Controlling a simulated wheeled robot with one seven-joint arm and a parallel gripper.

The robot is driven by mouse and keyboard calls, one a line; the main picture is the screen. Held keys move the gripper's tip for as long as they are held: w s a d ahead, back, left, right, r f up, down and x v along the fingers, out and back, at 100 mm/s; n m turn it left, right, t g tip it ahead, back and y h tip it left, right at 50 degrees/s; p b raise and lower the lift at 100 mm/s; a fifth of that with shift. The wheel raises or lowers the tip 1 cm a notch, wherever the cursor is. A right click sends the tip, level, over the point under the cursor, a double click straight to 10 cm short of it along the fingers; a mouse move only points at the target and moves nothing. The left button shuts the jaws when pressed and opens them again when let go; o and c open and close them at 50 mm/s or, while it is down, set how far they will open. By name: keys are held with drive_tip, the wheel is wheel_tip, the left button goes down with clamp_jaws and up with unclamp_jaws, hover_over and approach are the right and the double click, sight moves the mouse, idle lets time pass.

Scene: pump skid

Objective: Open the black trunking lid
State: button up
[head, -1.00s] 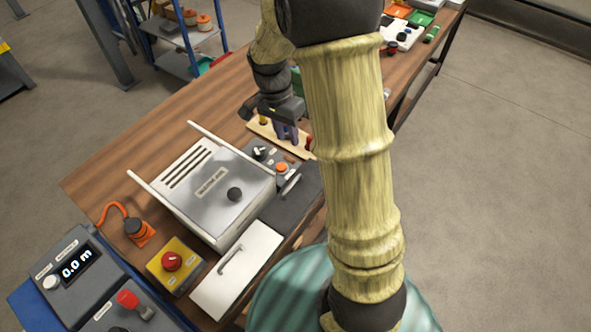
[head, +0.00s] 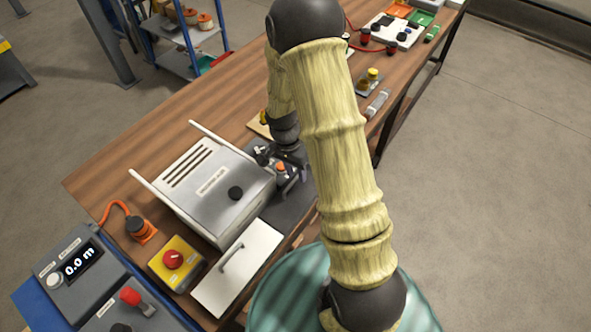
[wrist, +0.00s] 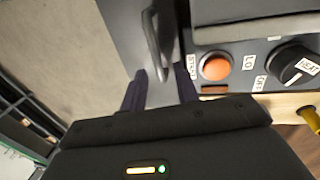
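A dark grey, nearly black flat panel (head: 283,211) lies along the front of the machine; I take it for the trunking lid. It looks flat and closed. It also shows in the wrist view (wrist: 122,32), with a dark bar handle (wrist: 153,45) over it. My gripper (wrist: 161,88) is open, its two fingers apart at either side of the handle's near end. I cannot tell whether they touch it. In the head view my gripper (head: 290,160) is low by the control box, its fingertips mostly hidden.
The control box has an orange START button (wrist: 215,66) and a black knob (wrist: 296,66) close to my gripper. A metal-covered machine (head: 215,190) stands to the left. A white panel with a handle (head: 250,280) lies in front. The bare floor is at right.

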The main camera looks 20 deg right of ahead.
clamp_jaws()
